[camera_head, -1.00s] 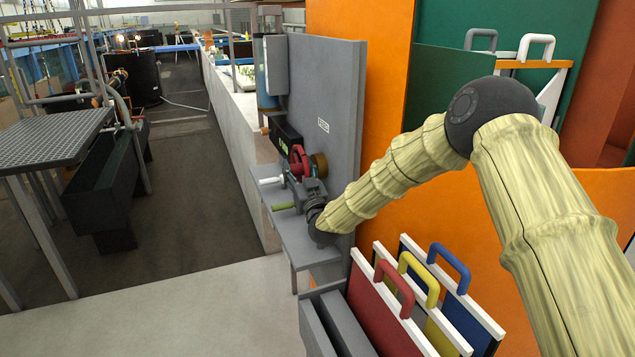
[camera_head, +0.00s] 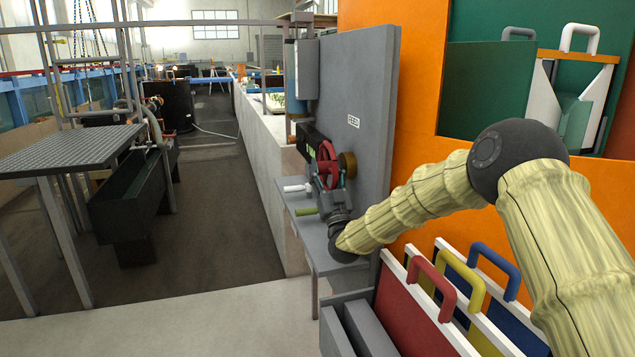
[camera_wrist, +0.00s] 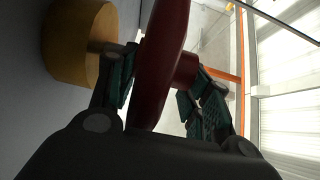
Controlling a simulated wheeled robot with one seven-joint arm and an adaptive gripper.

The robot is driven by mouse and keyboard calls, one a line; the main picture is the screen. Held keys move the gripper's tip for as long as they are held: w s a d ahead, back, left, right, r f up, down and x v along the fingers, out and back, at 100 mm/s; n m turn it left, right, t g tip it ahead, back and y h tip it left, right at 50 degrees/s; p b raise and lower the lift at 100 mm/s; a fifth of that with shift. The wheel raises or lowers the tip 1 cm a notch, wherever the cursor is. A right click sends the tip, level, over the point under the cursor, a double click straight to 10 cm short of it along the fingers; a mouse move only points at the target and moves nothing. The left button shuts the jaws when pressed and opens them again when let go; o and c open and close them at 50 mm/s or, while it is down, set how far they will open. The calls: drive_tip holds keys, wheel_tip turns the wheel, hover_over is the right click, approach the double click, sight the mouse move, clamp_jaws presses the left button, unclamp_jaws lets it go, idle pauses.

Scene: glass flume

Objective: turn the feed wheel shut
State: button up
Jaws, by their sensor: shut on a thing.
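The red feed wheel (camera_head: 326,157) stands on the grey panel (camera_head: 362,95), beside a small label reading FEED (camera_head: 353,121). My gripper (camera_head: 330,176) is at the wheel. In the wrist view the wheel (camera_wrist: 160,60) passes between the two green-padded fingers of my gripper (camera_wrist: 163,95), and the gripper is shut on it. A brass-coloured round knob (camera_wrist: 78,42) is left of the wheel there, and this knob (camera_head: 347,164) also shows on the panel in the head view. My fingers hide part of the wheel's lower side.
Boards with red (camera_head: 436,285), yellow and blue handles stand in a rack at front right. The aisle floor (camera_head: 215,220) at left is clear.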

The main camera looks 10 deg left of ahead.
drive_tip(key=shift+f+t+y+b, duration=0.25)
drive_tip(key=shift+t+b, duration=0.35)
drive_tip(key=shift+b, duration=0.65)
drive_tip(key=shift+r, duration=0.1)
drive_tip(key=o, duration=1.5)
drive_tip(key=shift+c, duration=0.2)
